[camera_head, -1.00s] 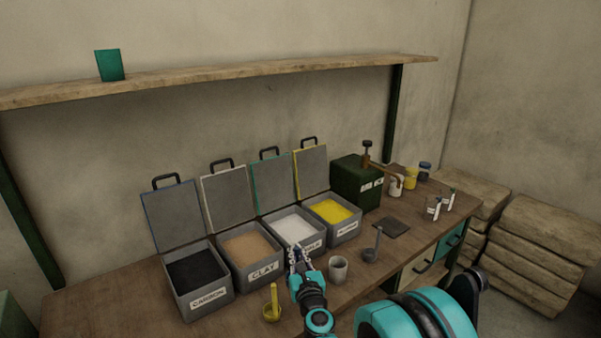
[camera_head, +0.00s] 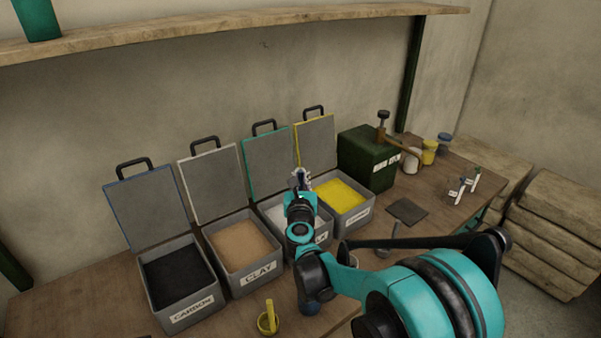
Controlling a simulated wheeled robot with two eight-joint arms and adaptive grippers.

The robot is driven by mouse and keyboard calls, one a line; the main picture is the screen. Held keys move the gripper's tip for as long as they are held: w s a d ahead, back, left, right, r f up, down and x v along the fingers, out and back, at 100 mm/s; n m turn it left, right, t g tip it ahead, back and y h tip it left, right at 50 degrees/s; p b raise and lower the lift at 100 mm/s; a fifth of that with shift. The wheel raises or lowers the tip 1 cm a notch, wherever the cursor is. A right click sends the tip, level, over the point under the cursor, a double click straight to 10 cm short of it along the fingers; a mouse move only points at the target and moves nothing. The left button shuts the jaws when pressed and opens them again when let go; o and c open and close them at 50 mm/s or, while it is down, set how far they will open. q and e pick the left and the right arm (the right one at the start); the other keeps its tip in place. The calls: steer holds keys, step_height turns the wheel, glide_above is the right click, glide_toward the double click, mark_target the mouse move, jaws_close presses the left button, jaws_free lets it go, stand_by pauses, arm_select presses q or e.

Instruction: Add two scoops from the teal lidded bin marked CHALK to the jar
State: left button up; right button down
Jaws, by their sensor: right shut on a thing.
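The teal-lidded bin (camera_head: 323,238) stands third from the left, its lid (camera_head: 267,162) tipped open, with white powder inside. My arm covers most of its label. My right gripper (camera_head: 301,180) is over the back of this bin, shut on a small bluish thing; its shape is mostly hidden, so I cannot tell whether it is a scoop. A pale grey cup, seemingly the jar (camera_head: 354,262), stands in front of the bins, almost wholly hidden behind my right arm. My left gripper is out of view.
Open bins of black CARBON (camera_head: 186,308), tan CLAY (camera_head: 250,279) and yellow powder (camera_head: 355,220) flank the teal-lidded one. A yellow scoop (camera_head: 268,320) stands in front. A dark scoop (camera_head: 394,235), a dark mat (camera_head: 407,211) and a green box (camera_head: 365,160) are to the right.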

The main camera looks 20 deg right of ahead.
step_height(320, 180, down, 9)
steer(key=b, duration=0.6)
steer(key=shift+w+f+b, duration=0.1)
steer(key=shift+b, duration=0.2)
steer(key=shift+f, duration=1.1)
steer(key=shift+r, duration=0.1)
step_height(320, 180, up, 13)
steer(key=p, duration=1)
